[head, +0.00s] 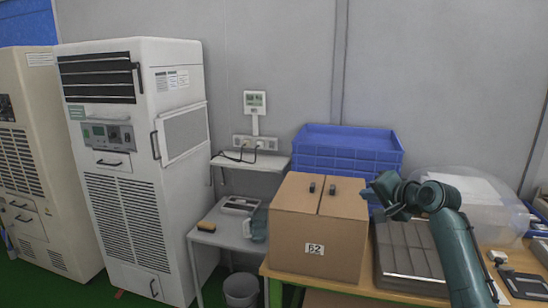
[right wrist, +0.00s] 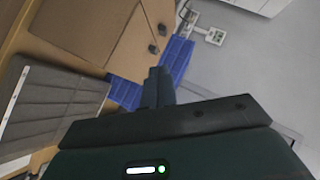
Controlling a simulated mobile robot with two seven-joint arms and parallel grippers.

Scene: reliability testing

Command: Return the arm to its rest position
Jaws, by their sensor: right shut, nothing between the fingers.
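My right arm (head: 458,255) is dark green and rises from the lower right in the head view. It bends over near the top, and its right gripper (head: 367,193) points left, by the right side of the cardboard box (head: 315,232). In the right wrist view the fingers of this gripper (right wrist: 158,76) are together with nothing between them. I cannot tell the exact gap between the gripper and the box. My left gripper is in neither view.
Blue stacked crates (head: 348,146) stand behind the box. A grey ribbed case (head: 408,252) lies right of it on the wooden table (head: 372,292). A clear plastic bin (head: 487,213) is behind my arm. A white cabinet (head: 135,160) and small grey table (head: 222,232) stand left.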

